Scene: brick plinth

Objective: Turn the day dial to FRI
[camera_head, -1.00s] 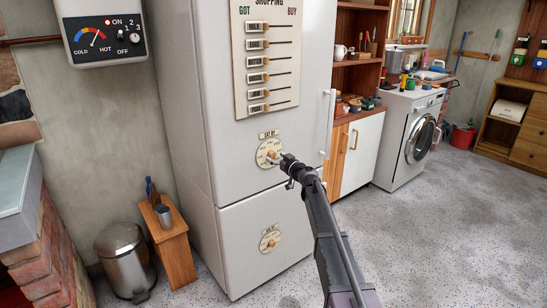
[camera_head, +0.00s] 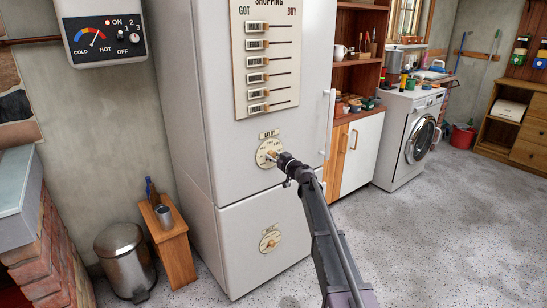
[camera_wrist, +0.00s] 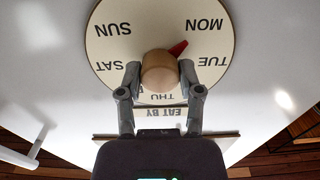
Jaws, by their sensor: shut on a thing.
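The day dial (camera_head: 265,147) is a round cream disc on the white fridge front, under a small EAT BY label (camera_head: 269,134). In the wrist view the dial (camera_wrist: 115,55) appears upside down, with SUN, MON, TUE, SAT and THU readable. The tan round knob (camera_wrist: 160,72) has a red pointer (camera_wrist: 178,48) slanting up-right in the picture, toward MON. My gripper (camera_wrist: 160,82) is shut on the knob, one finger on each side. It also shows at the dial in the head view (camera_head: 278,156).
A second, similar dial (camera_head: 270,240) is on the lower fridge door. A shopping board (camera_head: 267,88) with sliders is above, and a vertical handle (camera_head: 330,123) is at the right. A pedal bin (camera_head: 124,262) and small wooden stand (camera_head: 176,250) are at left.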

